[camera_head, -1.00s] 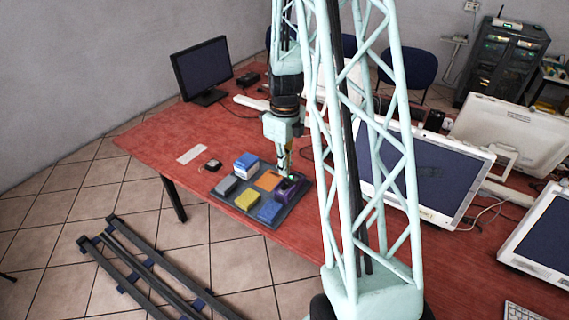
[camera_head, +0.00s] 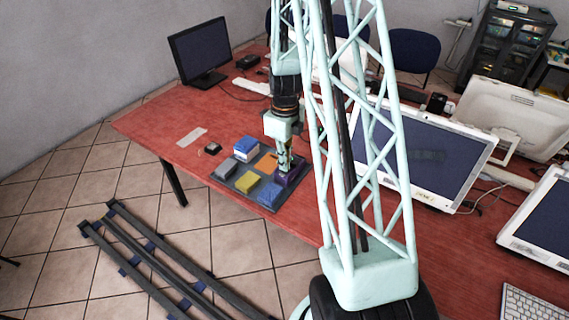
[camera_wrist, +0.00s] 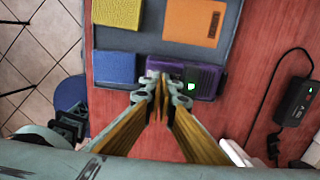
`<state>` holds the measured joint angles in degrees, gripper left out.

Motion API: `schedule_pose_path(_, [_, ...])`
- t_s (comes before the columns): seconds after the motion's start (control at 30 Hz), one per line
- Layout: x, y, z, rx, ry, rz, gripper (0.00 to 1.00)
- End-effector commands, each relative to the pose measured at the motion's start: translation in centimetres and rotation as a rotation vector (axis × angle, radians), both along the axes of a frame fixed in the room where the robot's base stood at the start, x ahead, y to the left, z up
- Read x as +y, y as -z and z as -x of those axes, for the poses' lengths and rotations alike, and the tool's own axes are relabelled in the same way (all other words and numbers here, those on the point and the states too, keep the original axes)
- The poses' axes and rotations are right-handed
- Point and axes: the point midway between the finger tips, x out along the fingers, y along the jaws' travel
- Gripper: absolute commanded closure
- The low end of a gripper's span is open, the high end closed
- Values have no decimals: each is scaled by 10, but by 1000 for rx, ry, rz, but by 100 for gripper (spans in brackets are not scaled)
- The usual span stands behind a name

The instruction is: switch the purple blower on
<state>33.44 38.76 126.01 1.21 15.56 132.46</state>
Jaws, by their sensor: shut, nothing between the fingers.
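The purple blower (camera_wrist: 212,80) lies at the tray's edge, with a small bright green patch (camera_wrist: 192,86) on its top face. In the head view, the purple blower (camera_head: 293,173) sits at the tray's right side, partly behind my gripper (camera_head: 284,169). My gripper (camera_wrist: 160,80) is shut and empty, pointing down. In the wrist view its tips overlap the blower's left end, left of the green patch. I cannot tell whether they touch it. The dark grey tray (camera_wrist: 147,30) carries the blower among coloured blocks.
A yellow block (camera_wrist: 117,12), an orange block (camera_wrist: 192,22) and a blue block (camera_wrist: 114,67) sit close beside the blower. A black adapter (camera_wrist: 296,102) with a cable lies to the right. Monitors (camera_head: 425,160) stand on the red table (camera_head: 150,125), right of my arm.

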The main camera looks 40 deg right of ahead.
Motion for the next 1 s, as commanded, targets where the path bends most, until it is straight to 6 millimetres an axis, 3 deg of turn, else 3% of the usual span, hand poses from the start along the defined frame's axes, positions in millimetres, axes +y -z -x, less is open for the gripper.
schedule_pose_path(0.63, [3, 7, 1, 1, 0, -1, 100])
schedule_pose_path(1.0, [-6, 6, -1, 0, 1, 0, 100])
